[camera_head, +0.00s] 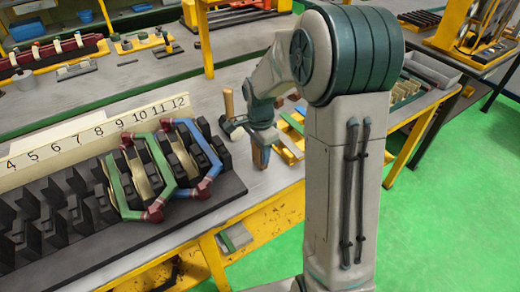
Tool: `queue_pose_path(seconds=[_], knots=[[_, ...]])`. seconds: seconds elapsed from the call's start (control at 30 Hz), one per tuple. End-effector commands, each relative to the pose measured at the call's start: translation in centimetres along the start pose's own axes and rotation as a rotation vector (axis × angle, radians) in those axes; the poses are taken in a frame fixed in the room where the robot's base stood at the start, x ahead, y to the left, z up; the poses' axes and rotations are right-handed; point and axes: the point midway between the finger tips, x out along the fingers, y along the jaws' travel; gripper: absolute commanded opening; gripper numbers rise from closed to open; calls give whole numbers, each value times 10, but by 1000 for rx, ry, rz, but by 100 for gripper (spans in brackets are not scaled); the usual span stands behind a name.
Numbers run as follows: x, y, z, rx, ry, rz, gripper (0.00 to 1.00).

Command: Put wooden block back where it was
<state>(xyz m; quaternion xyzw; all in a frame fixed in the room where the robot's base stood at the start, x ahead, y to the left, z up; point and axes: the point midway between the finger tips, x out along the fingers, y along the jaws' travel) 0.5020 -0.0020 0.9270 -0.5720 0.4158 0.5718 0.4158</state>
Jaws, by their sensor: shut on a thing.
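My gripper (262,138) is at the right end of the numbered rack, above the near part of the bench. It is shut on a brown wooden block (260,157), which shows below the fingers in an upright pose. The arm and gripper hide the upper part of the block. I cannot tell whether its lower end touches the bench top.
A wooden handle (229,103) with a dark head stands left of my gripper. The black rack (90,250) with a numbered strip (65,145) holds green and blue coil frames (133,185). Yellow holders (290,150) lie to the right, partly behind my arm.

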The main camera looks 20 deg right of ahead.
Motion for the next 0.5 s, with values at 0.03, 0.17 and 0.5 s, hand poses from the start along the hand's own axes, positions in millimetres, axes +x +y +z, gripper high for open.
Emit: queue_pose_path(seconds=[0.03,0.17,0.5], knots=[[0,0,0,0,0,0,7],[3,0,0,0,0,0,7],[3,0,0,0,0,0,65]])
